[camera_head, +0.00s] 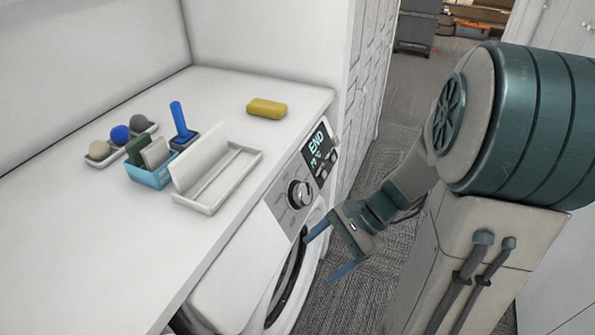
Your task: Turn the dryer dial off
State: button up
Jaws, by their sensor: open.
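The dryer (224,292) is a white front-loading machine under the white counter. Its dial (300,193) is a dark knob with a silver rim on the grey control panel. The display (319,152) beside it reads "END". The dial's pointer setting is too small to tell. My gripper (330,254) is open and empty, in front of the machine, below and to the right of the dial. It appears apart from the dial. Its two blue fingers are spread, with the upper one near the top of the round door.
On the counter (110,235) are a yellow sponge (267,108), a white tray (235,165), a blue box (152,175), a blue-handled brush (180,122) and a holder with several balls (120,134). A tall white cabinet (367,75) stands behind the dryer. Grey carpet (385,155) lies on the right.

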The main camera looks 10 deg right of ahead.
jog(key=w+d+f+m+t+y, duration=0.2)
jog(key=w+d+m+t+y, duration=0.25)
jog(key=m, duration=0.35)
jog(key=m+t, duration=0.8)
send_near(309, 197)
jog(key=x, duration=0.9)
jog(key=shift+w+a+b, duration=0.1)
jog(key=shift+w+b, duration=0.1)
jog(key=shift+b, duration=0.1)
jog(key=c, duration=1)
